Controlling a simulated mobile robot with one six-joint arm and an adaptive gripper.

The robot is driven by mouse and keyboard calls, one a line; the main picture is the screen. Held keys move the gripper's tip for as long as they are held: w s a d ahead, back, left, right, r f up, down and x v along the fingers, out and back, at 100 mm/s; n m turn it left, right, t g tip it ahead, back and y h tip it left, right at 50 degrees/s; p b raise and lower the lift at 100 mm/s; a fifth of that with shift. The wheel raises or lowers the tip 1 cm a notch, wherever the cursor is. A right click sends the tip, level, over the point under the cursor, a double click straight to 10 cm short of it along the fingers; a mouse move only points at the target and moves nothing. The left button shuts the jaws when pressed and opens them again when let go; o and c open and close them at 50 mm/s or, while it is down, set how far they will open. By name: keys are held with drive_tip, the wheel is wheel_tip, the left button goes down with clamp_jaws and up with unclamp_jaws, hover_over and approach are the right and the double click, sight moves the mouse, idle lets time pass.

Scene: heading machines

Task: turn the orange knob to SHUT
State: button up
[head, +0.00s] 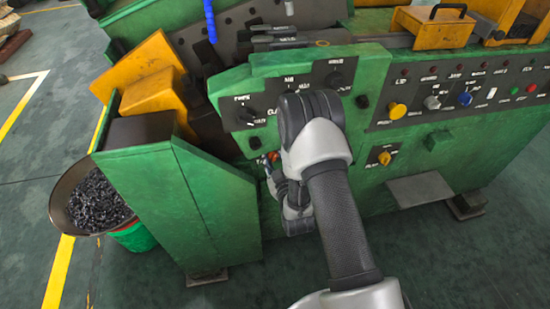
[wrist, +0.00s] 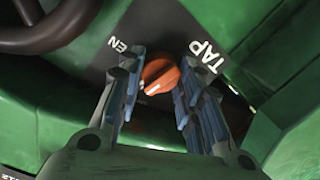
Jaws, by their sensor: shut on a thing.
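The orange knob (wrist: 160,70) sits on a dark plate on the green machine, with a white pointer mark on its face. In the wrist view it is between the two blue-padded fingers of my gripper (wrist: 156,84), which is shut on it. The plate shows the word TAP to the right and the letters EN to the left; no SHUT label is readable. In the head view the knob (head: 273,157) is a small reddish-orange spot at the machine's front, just beyond my gripper (head: 271,164), and my arm hides part of that area.
A dark handwheel rim (wrist: 55,25) is close to the upper left in the wrist view. A separate yellow knob (head: 384,158) is on the machine's front to the right. A bowl of dark chips (head: 62,190) stands at the left. The floor in front is clear.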

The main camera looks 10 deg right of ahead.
drive_tip(key=shift+w+r+n, duration=0.1)
drive_tip(key=shift+n, duration=0.6)
drive_tip(key=o, duration=1.1)
drive_tip(key=shift+c, duration=0.2)
drive_tip(key=s+r, duration=0.1)
drive_tip(key=s, duration=1.1)
